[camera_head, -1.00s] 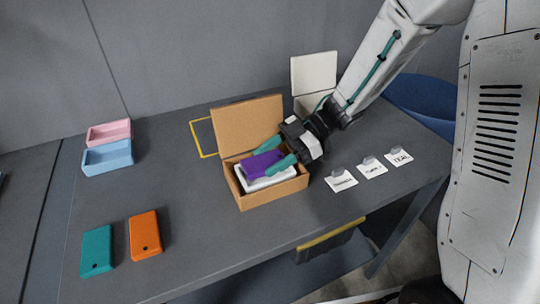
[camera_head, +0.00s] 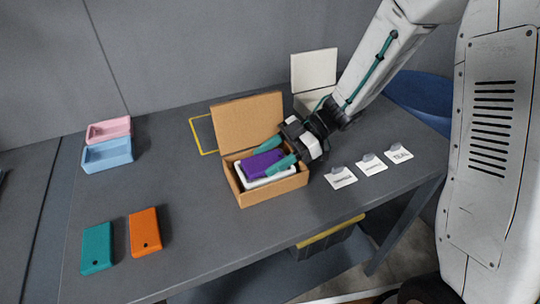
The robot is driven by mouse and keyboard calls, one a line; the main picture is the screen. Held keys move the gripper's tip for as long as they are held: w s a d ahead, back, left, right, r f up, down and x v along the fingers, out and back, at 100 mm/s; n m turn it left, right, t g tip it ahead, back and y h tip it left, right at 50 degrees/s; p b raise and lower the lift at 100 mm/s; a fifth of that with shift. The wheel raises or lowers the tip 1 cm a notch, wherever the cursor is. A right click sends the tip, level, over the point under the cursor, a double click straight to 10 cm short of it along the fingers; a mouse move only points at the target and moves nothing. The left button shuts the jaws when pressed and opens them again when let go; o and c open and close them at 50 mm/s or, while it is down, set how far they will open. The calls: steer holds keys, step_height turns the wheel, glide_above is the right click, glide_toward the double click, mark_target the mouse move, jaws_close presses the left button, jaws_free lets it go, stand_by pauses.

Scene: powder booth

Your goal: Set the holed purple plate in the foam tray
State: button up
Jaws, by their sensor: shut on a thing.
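The purple plate (camera_head: 262,163) is in the open cardboard box, at or just above the white foam tray (camera_head: 266,180). I cannot tell whether it rests fully in the tray. Its hole does not show clearly. The foam tray lies inside the box, and its white rim shows around the plate. My gripper (camera_head: 273,154) reaches in from the upper right with teal fingers, one on each side of the plate, and is shut on it. The fingers hide the plate's right end.
The cardboard box (camera_head: 273,193) has its lid raised behind. Teal (camera_head: 97,247) and orange (camera_head: 145,231) plates lie at front left. Pink (camera_head: 109,130) and blue (camera_head: 107,155) trays stand at back left. Label cards (camera_head: 341,178) lie right of the box. The table's middle left is clear.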

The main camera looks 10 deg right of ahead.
stand_by(0.4)
steer(key=o, duration=1.2)
steer(key=shift+c, duration=0.2)
steer(key=v, duration=0.8)
steer(key=shift+s+a, duration=0.1)
